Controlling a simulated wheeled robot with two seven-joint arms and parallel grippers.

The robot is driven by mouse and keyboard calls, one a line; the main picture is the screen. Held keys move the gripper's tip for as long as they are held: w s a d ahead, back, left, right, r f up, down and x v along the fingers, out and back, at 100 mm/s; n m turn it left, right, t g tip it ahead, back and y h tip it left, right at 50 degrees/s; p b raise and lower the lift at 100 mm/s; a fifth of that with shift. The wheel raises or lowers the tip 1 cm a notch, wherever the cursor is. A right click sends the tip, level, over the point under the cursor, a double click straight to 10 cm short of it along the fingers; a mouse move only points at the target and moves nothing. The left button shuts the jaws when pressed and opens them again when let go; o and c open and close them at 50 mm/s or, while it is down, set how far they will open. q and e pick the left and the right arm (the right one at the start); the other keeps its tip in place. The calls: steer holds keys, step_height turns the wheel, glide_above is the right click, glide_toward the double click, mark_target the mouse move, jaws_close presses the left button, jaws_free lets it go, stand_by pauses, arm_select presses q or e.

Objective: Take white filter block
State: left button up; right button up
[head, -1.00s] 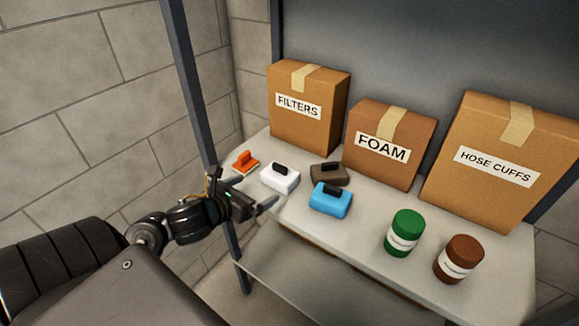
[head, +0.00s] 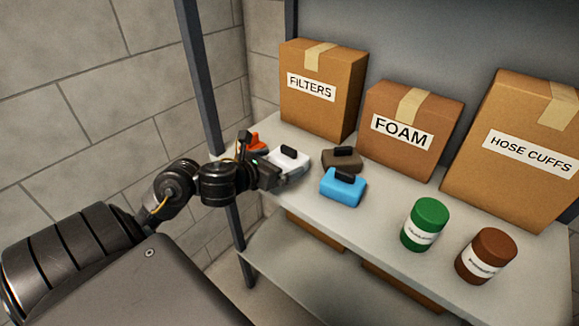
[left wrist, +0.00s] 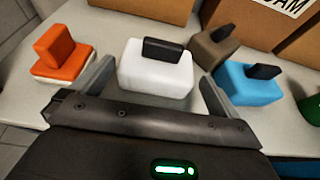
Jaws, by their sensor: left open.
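The white filter block (head: 290,162) with a black handle on top sits upright on the upper shelf, below the FILTERS box. My left gripper (head: 277,172) is at its front left side. In the left wrist view, the white filter block (left wrist: 156,72) stands between the two open fingers of my left gripper (left wrist: 155,88), one finger on each side. Whether the fingers touch it I cannot tell. The gripper hides part of the block's front in the head view. My right gripper is not in view.
An orange block (left wrist: 62,55) stands just left of the left finger. A brown block (head: 342,158) and a blue block (head: 343,187) are close on the right. Boxes, including FILTERS (head: 320,90), line the back. Green (head: 425,224) and brown (head: 485,255) jars stand further right. A grey post (head: 200,75) is beside my arm.

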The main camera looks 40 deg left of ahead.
mark_target(289, 160)
arm_select(q)
steer(key=shift+w+f, duration=0.25)
steer(key=shift+w, duration=0.05)
steer(key=x, duration=0.4)
steer(key=shift+w+a+f+b, duration=0.1)
steer(key=shift+w+f+b, duration=0.05)
steer(key=shift+f+b, duration=0.2)
steer(key=c, duration=0.7)
